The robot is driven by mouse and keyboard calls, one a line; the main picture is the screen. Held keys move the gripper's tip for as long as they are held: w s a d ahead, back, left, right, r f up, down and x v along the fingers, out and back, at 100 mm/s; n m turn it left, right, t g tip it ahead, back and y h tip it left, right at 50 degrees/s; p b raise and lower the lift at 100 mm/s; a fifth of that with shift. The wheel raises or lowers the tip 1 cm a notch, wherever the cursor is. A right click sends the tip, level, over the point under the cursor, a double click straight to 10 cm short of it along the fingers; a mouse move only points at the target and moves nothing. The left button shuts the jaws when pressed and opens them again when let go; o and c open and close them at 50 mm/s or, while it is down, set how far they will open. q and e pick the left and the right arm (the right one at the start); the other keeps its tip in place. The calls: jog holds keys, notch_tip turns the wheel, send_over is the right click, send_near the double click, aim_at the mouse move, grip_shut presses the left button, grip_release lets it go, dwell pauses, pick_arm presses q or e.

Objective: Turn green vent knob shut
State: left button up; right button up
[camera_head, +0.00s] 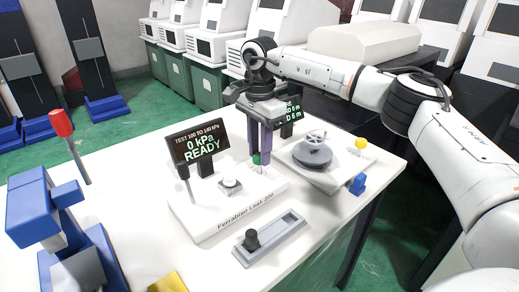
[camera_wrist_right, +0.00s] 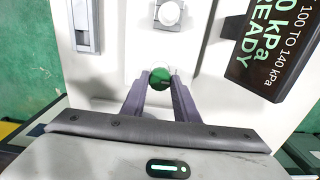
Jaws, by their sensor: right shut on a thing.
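The green vent knob (camera_head: 257,158) stands on the white panel labelled Ferrabian Leak 200 (camera_head: 215,215). It also shows in the right wrist view (camera_wrist_right: 160,76), round and green, between my fingertips. My right gripper (camera_head: 259,160) reaches down from above and is shut on the knob, one purple finger on each side. The right wrist view shows the same fingers (camera_wrist_right: 160,86) closing in on it. The display (camera_head: 198,142) behind the panel reads 0 kPa READY. My left gripper is not in view.
A white button (camera_head: 231,186) sits just left of the knob. A grey round fixture (camera_head: 312,152) with a handwheel stands to the right. A grey slider with a black knob (camera_head: 251,240) lies in front. A blue press (camera_head: 45,215) with a red-topped lever stands at left.

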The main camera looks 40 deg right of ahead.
pick_arm(q)
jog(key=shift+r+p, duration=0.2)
jog(key=shift+p, duration=0.1)
pick_arm(e)
jog(key=shift+r+m, duration=0.1)
jog(key=shift+m, duration=0.5)
jog(key=shift+r+m+p, duration=0.1)
jog(key=shift+m+p, duration=1)
jog(key=shift+m, duration=0.1)
jog(key=m+p, duration=0.1)
jog(key=m, duration=0.1)
jog(key=shift+m, duration=0.3)
jog(key=shift+m+p, duration=0.7)
jog(key=shift+m, duration=0.2)
jog(key=m+p, duration=0.2)
jog(key=m, duration=0.3)
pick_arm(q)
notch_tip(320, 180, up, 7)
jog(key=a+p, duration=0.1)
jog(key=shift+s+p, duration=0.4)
pick_arm(e)
jog(key=m, duration=0.4)
jog(key=shift+m, duration=0.6)
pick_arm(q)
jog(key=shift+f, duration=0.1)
